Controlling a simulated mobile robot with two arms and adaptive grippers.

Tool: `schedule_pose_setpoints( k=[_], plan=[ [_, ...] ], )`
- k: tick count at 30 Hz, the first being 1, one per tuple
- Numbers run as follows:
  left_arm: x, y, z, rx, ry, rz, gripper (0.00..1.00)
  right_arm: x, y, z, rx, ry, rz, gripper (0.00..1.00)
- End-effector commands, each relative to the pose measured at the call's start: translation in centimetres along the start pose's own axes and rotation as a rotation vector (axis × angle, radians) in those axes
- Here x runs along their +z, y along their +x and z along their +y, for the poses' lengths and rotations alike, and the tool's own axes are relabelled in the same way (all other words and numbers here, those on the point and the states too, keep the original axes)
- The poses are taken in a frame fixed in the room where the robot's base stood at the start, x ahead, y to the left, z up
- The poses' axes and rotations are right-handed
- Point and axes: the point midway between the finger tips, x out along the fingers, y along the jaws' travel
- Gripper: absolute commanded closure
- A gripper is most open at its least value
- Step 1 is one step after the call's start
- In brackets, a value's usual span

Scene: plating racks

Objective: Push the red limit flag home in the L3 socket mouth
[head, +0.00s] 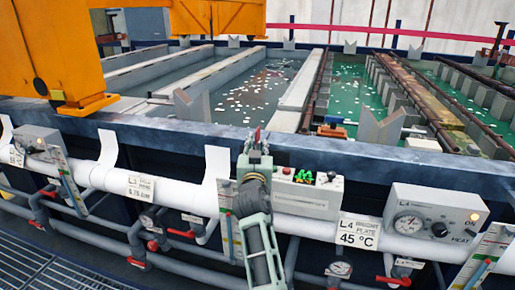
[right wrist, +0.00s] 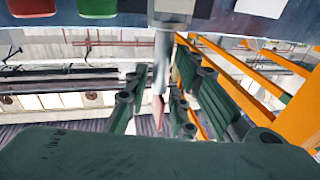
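My right gripper (head: 257,150) is in the middle of the head view, at the tank's front rim and just left of a white control box. A small red piece, seemingly the red limit flag (head: 257,135), shows at its fingertips. In the right wrist view, two green fingers (right wrist: 157,112) stand either side of a pale grey rod (right wrist: 160,60). A thin reddish piece (right wrist: 158,115) shows at the rod's end. Whether the fingers press on it is unclear. The L3 socket mouth cannot be made out. My left gripper is not in view.
The white control box (head: 308,196) carries a red button and green pieces. An L3 label (head: 140,187) hangs at left and an L4 plate (head: 357,230) at right. Pipes (head: 180,200) run below the rim (head: 340,146). An orange frame (head: 75,60) stands at upper left.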

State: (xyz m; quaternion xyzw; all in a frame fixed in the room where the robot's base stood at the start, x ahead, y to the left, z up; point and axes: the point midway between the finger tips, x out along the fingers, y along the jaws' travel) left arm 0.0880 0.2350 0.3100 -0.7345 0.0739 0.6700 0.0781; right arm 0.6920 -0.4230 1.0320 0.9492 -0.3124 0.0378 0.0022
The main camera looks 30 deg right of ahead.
Motion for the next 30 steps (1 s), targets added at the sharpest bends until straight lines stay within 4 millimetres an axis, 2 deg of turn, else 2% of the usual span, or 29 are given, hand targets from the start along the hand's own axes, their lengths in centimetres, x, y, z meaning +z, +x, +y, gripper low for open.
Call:
schedule_pose_setpoints(
  k=[3,10,14,24,30],
  plan=[
    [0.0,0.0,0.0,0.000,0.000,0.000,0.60,0.0,0.0,0.0,0.000,0.000,0.000,0.66],
    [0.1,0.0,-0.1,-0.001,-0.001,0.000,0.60,0.1,0.0,0.0,0.001,-0.001,-0.003,0.66],
    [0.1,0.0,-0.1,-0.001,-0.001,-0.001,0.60,-0.6,0.1,0.0,0.002,0.000,0.000,0.66],
    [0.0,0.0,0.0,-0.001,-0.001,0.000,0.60,-6.9,0.5,-0.1,0.001,0.002,0.003,0.66],
    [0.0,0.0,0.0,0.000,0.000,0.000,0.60,-9.4,0.7,-0.2,0.000,0.001,0.001,0.66]
  ],
)
